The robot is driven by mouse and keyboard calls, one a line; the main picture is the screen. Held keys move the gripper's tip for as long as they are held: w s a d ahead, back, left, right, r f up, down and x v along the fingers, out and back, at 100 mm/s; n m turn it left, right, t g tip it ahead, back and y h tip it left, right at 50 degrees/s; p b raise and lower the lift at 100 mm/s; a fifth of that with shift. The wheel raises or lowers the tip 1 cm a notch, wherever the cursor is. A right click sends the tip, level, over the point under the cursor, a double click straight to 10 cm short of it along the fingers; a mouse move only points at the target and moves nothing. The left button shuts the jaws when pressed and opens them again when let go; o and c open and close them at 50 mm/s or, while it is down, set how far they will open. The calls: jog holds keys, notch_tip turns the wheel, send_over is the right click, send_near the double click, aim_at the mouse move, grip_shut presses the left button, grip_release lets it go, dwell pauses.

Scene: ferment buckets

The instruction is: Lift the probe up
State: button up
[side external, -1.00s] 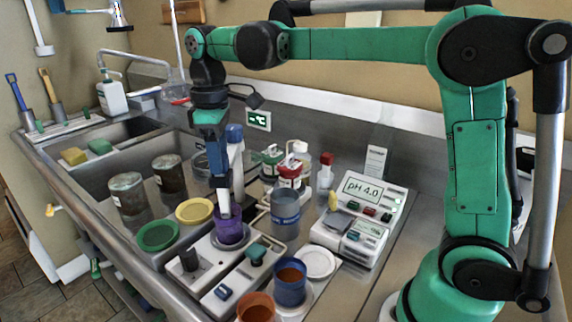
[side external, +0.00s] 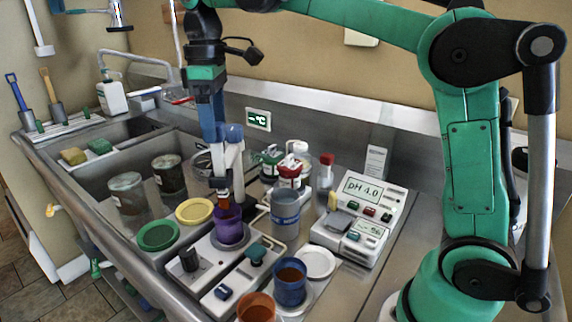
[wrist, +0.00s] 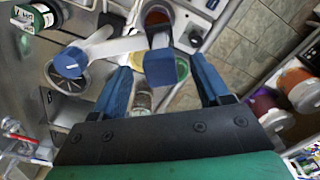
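The probe has a blue block-shaped head (wrist: 162,68) at the end of a white arm (wrist: 118,45), which joins a post with a blue cap (wrist: 69,62). The post's blue cap also shows in the side view (side external: 235,132). A reddish-brown lower part of the probe (side external: 221,190) stands upright at the purple cup (side external: 230,226). Whether its tip is inside the cup is hidden. My gripper (wrist: 163,66) points down above the cup with its blue fingers apart. In the wrist view the probe head lies between the fingers, with a gap on each side.
A grey-blue beaker (side external: 285,212) stands right of the purple cup. The pH meter (side external: 360,215) reads 4.0. Green and yellow lids (side external: 158,235) lie to the left. Blue (side external: 290,284) and orange (side external: 256,307) cups stand in front.

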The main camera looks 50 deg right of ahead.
jog(key=shift+r, duration=2.8)
jog(key=shift+c, duration=0.2)
